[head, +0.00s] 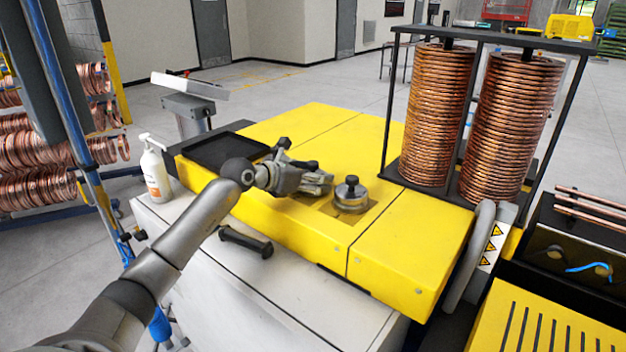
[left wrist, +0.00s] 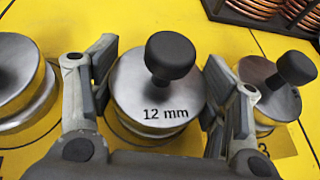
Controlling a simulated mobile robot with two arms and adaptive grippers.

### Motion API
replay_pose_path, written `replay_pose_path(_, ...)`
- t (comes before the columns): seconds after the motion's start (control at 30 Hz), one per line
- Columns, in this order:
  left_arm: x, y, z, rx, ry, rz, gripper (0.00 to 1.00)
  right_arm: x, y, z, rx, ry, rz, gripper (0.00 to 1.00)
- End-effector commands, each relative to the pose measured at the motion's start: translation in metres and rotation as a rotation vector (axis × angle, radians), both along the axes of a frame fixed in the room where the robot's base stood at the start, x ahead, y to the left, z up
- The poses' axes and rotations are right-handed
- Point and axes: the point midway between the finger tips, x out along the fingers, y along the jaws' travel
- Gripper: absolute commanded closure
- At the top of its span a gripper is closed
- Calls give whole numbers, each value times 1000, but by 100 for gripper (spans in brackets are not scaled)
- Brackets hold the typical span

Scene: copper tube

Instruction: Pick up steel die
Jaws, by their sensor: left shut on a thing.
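In the left wrist view, a round steel die (left wrist: 155,106) marked "12 mm", with a black knob on top, sits between the fingers of my left gripper (left wrist: 158,100). The fingers are shut on its sides. A second die (left wrist: 20,85) is partly cut off at the left, and a third die (left wrist: 270,95) with a black knob is at the right. In the head view, my left gripper (head: 318,183) is low over the yellow machine top and largely hides the die it grips. One die (head: 350,198) stands just right of it. My right gripper is not in view.
A black tray (head: 228,149) lies on the yellow machine (head: 405,250) behind my left arm. Tall copper coils (head: 435,115) stand in a black rack at the right. A spray bottle (head: 155,172) stands at the left. The yellow top in front of the rack is clear.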

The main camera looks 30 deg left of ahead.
Motion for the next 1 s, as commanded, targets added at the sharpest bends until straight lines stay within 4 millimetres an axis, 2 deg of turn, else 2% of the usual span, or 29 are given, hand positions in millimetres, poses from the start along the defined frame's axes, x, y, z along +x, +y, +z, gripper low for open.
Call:
replay_pose_path(0.03, 0, 0, 0, 0, 1, 0, 60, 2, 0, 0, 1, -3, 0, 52)
replay_pose_path(0.23, 0, 0, 0, 0, 1, 0, 86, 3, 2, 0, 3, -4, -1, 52)
replay_pose_path(0.27, 0, 1, 5, 0, -9, 1, 88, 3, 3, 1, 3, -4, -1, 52)
replay_pose_path(0.67, 1, 1, 11, 1, -9, 0, 88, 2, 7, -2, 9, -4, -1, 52)
replay_pose_path(0.87, 0, 1, 37, 3, -15, 0, 88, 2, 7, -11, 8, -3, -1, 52)
replay_pose_path(1.0, -16, -11, 55, 7, -14, -2, 88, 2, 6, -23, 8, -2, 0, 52)
